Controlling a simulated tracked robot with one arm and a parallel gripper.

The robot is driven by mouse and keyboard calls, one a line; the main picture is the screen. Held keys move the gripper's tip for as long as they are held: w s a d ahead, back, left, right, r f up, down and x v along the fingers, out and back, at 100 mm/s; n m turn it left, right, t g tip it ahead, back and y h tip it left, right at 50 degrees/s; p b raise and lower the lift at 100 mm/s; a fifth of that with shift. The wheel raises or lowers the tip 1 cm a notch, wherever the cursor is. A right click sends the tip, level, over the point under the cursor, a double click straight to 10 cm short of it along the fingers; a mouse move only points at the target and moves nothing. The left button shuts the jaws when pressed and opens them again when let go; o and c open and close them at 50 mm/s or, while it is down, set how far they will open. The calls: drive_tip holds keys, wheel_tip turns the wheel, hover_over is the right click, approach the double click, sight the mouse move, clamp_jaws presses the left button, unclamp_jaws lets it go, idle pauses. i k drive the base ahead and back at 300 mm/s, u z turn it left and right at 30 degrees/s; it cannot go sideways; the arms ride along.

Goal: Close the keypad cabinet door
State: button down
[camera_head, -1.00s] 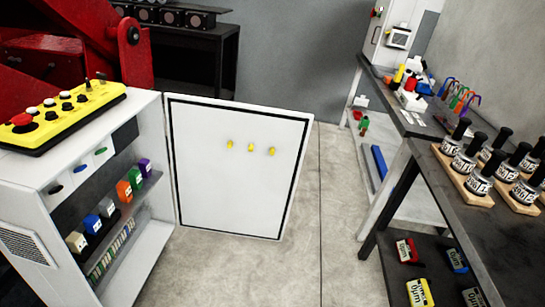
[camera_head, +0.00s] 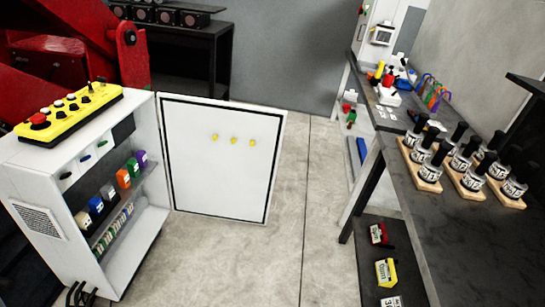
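The cabinet (camera_head: 148,238) stands at the left, pale grey, with its front open. Its shelves hold several coloured modules and breakers. The cabinet door (camera_head: 222,180) is a white panel with a black seal line and several yellow knobs on its inner face. It is swung wide open to the right of the cabinet, hinged at the cabinet's far edge. A yellow keypad box (camera_head: 68,114) with a red button and black knobs lies on top of the cabinet. My gripper does not show in this view.
A dark workbench (camera_head: 415,225) at the right carries several jars on wooden blocks (camera_head: 470,182). Boxes lie on its lower shelf. Red machinery (camera_head: 75,55) stands behind the cabinet. A dark table (camera_head: 190,40) is at the back. Bare floor (camera_head: 255,260) lies between door and bench.

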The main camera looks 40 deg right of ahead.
sight(223, 158)
drive_tip(key=z, duration=1.45)
drive_tip(key=i, duration=1.9)
drive_tip(key=u, duration=0.7)
drive_tip(key=i, duration=1)
drive_tip(key=z, duration=0.1)
